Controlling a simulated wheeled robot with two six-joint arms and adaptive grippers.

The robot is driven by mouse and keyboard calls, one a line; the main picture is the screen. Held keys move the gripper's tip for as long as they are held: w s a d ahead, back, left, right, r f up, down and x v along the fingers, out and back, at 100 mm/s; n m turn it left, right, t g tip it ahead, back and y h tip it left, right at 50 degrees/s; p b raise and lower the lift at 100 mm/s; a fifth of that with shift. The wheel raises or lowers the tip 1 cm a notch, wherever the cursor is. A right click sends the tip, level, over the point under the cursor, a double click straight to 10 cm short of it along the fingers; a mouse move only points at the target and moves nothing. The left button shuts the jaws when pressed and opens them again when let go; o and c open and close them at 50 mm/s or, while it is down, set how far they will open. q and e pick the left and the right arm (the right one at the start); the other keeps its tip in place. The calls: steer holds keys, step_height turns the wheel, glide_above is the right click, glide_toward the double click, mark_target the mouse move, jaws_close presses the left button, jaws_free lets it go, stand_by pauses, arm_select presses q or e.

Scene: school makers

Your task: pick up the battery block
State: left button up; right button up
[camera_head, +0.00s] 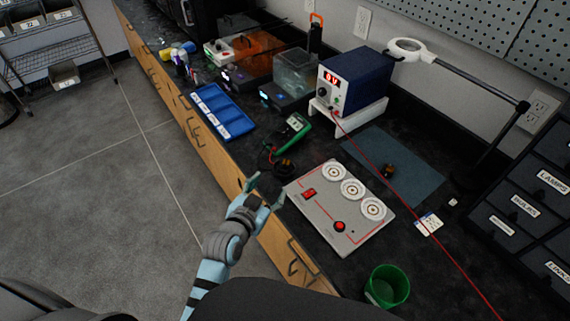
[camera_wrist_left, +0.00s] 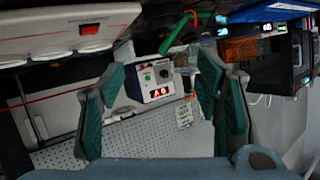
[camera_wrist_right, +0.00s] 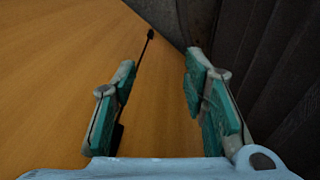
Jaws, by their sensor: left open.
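I cannot tell for certain which thing is the battery block. A small dark and brown piece (camera_head: 388,171) lies on the blue-grey mat (camera_head: 418,178). Another dark piece with a coppery part (camera_head: 285,166) lies beside the green multimeter (camera_head: 297,126), near the bench's front edge. My left gripper (camera_head: 265,193) is open and empty at the bench's front edge, just left of the grey panel (camera_head: 318,224) and short of the coppery piece. In the left wrist view its fingers (camera_wrist_left: 160,78) stand apart. My right gripper (camera_wrist_right: 160,80) is open and empty, facing a wood-coloured surface.
The grey panel carries three round white fittings and a red button. A blue power supply (camera_head: 356,78) stands on a white stand behind, its red lead crossing the bench. A green cup (camera_head: 387,286), blue tray (camera_head: 221,117) and dark drawers (camera_head: 520,225) stand around.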

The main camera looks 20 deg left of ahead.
mark_target(283, 168)
arm_select(q)
steer(key=b+x, duration=0.1)
steer(key=x, duration=0.3)
steer(key=b+x, duration=0.1)
steer(key=x, duration=0.4)
steer(key=b+x, duration=0.1)
steer(key=x, duration=0.3)
steer(key=shift+w+a+f+b, duration=0.2)
steer(key=shift+a+f+b, duration=0.15)
steer(key=shift+f, duration=0.2)
steer(key=shift+s+r, duration=0.1)
jaws_close()
step_height(283, 168, up, 20)
steer(key=p, duration=0.5)
